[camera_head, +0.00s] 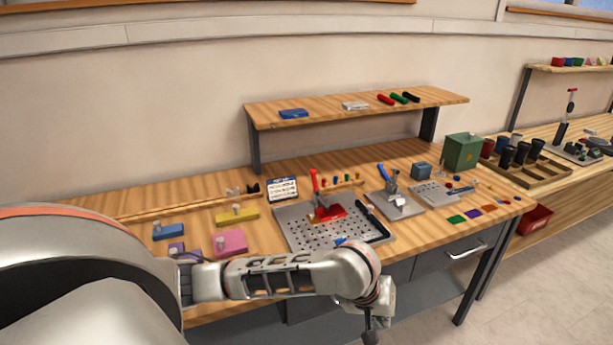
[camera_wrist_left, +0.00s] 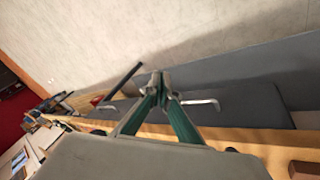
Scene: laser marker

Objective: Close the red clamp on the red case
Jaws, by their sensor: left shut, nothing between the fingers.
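The red clamp (camera_head: 315,182) has its red handle standing up in the head view. It is at the red case (camera_head: 331,213), on a grey perforated plate (camera_head: 290,224) on the bench. My left arm reaches across the front of the bench, and its gripper (camera_head: 372,334) hangs in front of the bench edge, low and well apart from the clamp. In the left wrist view the fingers (camera_wrist_left: 161,84) are together with nothing between them. The clamp and case cannot be made out in that view. My right gripper is not in view.
A second clamp on a grey base (camera_head: 397,206) stands right of the plate. Yellow (camera_head: 237,217), blue (camera_head: 168,231) and pink (camera_head: 231,243) blocks lie to the left. A shelf (camera_head: 350,108) spans behind.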

